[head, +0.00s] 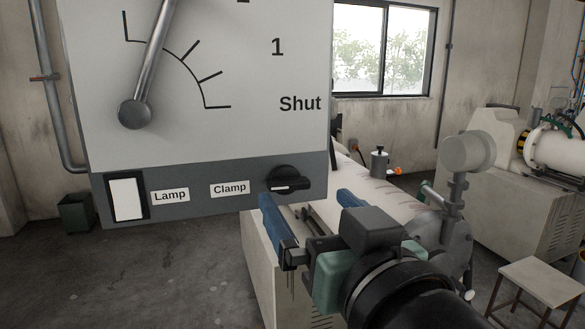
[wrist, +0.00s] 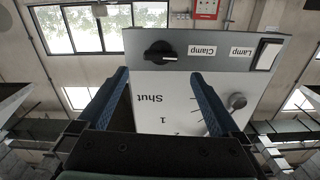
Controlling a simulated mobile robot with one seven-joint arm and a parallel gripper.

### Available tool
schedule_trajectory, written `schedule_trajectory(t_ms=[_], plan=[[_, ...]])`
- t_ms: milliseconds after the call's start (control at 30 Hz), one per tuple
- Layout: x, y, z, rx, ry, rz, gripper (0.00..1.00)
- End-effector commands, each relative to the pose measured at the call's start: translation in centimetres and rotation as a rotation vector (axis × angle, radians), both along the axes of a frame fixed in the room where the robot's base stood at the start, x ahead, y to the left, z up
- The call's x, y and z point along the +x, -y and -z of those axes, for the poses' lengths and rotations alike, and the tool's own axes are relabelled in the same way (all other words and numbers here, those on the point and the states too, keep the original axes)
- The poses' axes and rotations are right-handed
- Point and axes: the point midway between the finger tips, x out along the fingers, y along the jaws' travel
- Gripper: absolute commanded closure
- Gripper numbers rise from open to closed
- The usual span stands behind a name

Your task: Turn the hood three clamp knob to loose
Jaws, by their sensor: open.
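The clamp knob (head: 288,181) is a black rotary knob with a horizontal grip bar and a small white mark. It sits right of the "Clamp" label (head: 230,188) on the dark lower strip of a light grey panel (head: 230,80). No hood number and no "loose" mark can be read. My gripper (head: 306,197) has two blue fingers, open and empty, just below and in front of the knob. In the wrist view the panel is upside down, and the knob (wrist: 161,54) shows between and beyond the fingertips (wrist: 160,75), apart from both.
A white lamp switch (head: 127,199) sits at the panel's lower left. A metal lever with a ball end (head: 135,114) stands out over the dial.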

Motion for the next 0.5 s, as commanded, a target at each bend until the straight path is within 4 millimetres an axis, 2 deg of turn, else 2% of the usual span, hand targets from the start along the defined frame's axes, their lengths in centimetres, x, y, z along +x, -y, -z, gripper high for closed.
schedule_trajectory(t_ms=[33,200,333,500], plan=[[1.1,-0.5,-0.3,-0.001,-0.005,-0.003,0.0],[3.9,-1.4,-0.2,-0.002,-0.003,-0.001,0.0],[5.2,-1.7,-0.2,-0.002,-0.002,-0.001,0.0],[5.9,-2.0,0.0,-0.002,0.001,0.0,0.0]])
